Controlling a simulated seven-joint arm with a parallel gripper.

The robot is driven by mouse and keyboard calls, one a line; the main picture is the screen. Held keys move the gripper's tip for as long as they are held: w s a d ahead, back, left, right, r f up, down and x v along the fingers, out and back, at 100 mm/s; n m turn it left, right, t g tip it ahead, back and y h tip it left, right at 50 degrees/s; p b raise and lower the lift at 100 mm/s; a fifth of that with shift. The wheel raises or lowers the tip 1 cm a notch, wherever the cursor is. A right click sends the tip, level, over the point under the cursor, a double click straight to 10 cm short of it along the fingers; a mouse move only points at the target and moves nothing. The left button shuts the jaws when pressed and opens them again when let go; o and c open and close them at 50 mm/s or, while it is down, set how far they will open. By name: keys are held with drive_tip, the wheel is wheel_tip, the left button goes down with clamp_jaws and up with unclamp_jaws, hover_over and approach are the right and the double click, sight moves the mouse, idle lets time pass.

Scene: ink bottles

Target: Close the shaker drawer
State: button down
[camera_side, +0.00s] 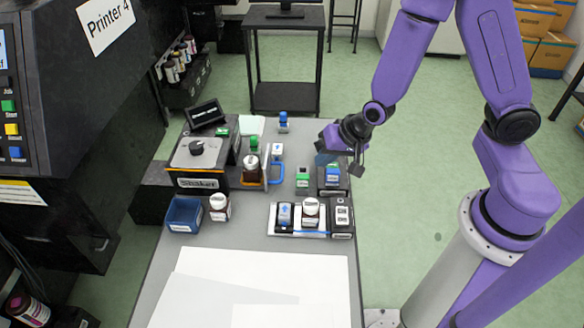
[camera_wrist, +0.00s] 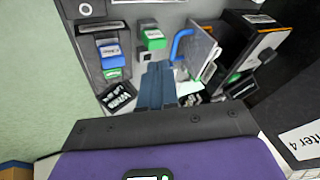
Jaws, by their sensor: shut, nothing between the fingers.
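The shaker (camera_side: 198,160) is a black and orange box with a grey top and a "Shaker" label, at the left of the grey table. Its drawer (camera_side: 263,176) stands open on the right side, with a blue loop handle (camera_side: 275,172). A brown bottle with a white cap (camera_side: 251,168) stands at the drawer. In the wrist view the blue handle (camera_wrist: 180,44) and the grey drawer front (camera_wrist: 201,48) show at upper centre right. My gripper (camera_side: 323,159) is above the table, right of the handle and apart from it. Its blue fingers (camera_wrist: 157,86) are shut and empty.
A green-topped block (camera_side: 302,178) and a blue-topped item in a black holder (camera_side: 333,177) stand near my gripper. A tray (camera_side: 284,233) with a bottle lies in front. A blue bin (camera_side: 184,214) and another bottle (camera_side: 220,208) stand before the shaker.

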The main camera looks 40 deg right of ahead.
sight(255, 164)
drive_tip(key=w+f, duration=0.2)
drive_tip(key=f, duration=0.1)
drive_tip(key=w+d+f+m, duration=0.1)
drive_tip(key=w+f, duration=0.2)
drive_tip(key=w+f+m+h, duration=0.1)
drive_tip(key=w+f, duration=0.1)
drive_tip(key=f, duration=0.2)
drive_tip(key=shift+w+d+t, duration=0.25)
drive_tip(key=shift+d+t, duration=0.15)
drive_tip(key=shift+w+a+f, duration=0.15)
drive_tip(key=shift+w+a, duration=0.65)
drive_tip(key=shift+a, duration=0.05)
drive_tip(key=shift+w+a+f, duration=0.15)
drive_tip(key=shift+w+a, duration=0.4)
drive_tip(key=shift+a, duration=0.05)
drive_tip(key=w+a, duration=0.7)
drive_tip(key=shift+w+a, duration=0.35)
